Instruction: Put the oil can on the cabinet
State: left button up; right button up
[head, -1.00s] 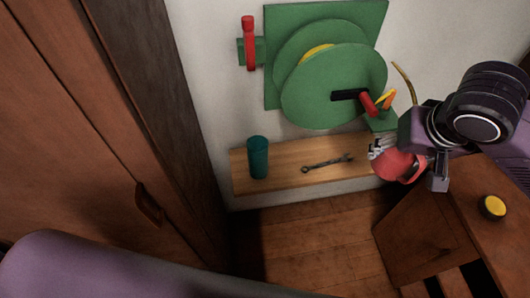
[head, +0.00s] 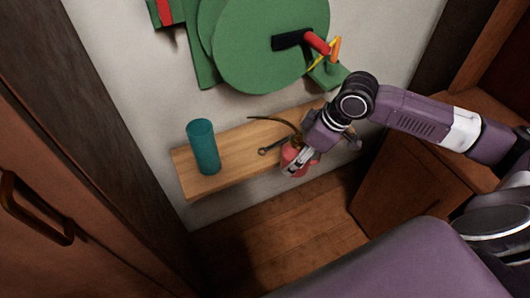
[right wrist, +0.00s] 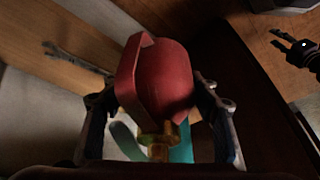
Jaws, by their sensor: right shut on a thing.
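The oil can (head: 292,158) is red with a long thin curved spout. My right gripper (head: 303,158) is shut on it and holds it in front of the wooden shelf's right part. In the right wrist view the red can body (right wrist: 165,80) sits between the two fingers, with a brass neck at its lower end. A low brown wooden cabinet (head: 405,193) stands to the right, behind my right arm. A small two-pronged shape at the right wrist view's upper right looks like my left gripper (right wrist: 283,40), prongs apart and empty; the head view does not show it.
The wooden shelf (head: 235,160) holds a teal cup (head: 203,147) and a wrench (head: 270,148), partly hidden. A green reel (head: 262,45) with a red-handled crank is on the wall above. A tall wooden door (head: 40,180) with a handle is at the left. Open wood floor (head: 270,235) lies below.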

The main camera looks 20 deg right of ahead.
jog(key=shift+n+y, duration=0.3)
jog(key=shift+n, duration=0.2)
jog(key=d+f, duration=0.1)
jog(key=d+f+b, duration=0.1)
jog(key=f, duration=0.1)
jog(key=f+b, duration=0.1)
jog(key=shift+w+d+f, duration=0.15)
jog(key=shift+w+d, duration=0.2)
jog(key=shift+d, duration=0.05)
jog(key=shift+w+a, duration=0.1)
jog(key=shift+w, duration=0.05)
jog(key=w+a, duration=0.4)
jog(key=a, duration=0.1)
jog(key=w+a, duration=0.5)
jog(key=shift+w+b, duration=0.2)
jog(key=shift+b, duration=0.1)
jog(key=w+a, duration=0.2)
jog(key=a, duration=0.1)
jog(key=shift+w, duration=0.3)
jog(key=shift+f+b, duration=0.35)
jog(key=shift+f, duration=0.25)
jog(key=shift+d+f, duration=0.1)
jog(key=shift+f, duration=0.05)
pick_arm(q)
jog(key=w, duration=0.1)
jog(key=w+r, duration=0.1)
jog(key=w, duration=0.1)
jog(key=shift+w+d+r, duration=0.2)
jog(key=shift+w+d, duration=0.05)
jog(key=shift+d, duration=0.05)
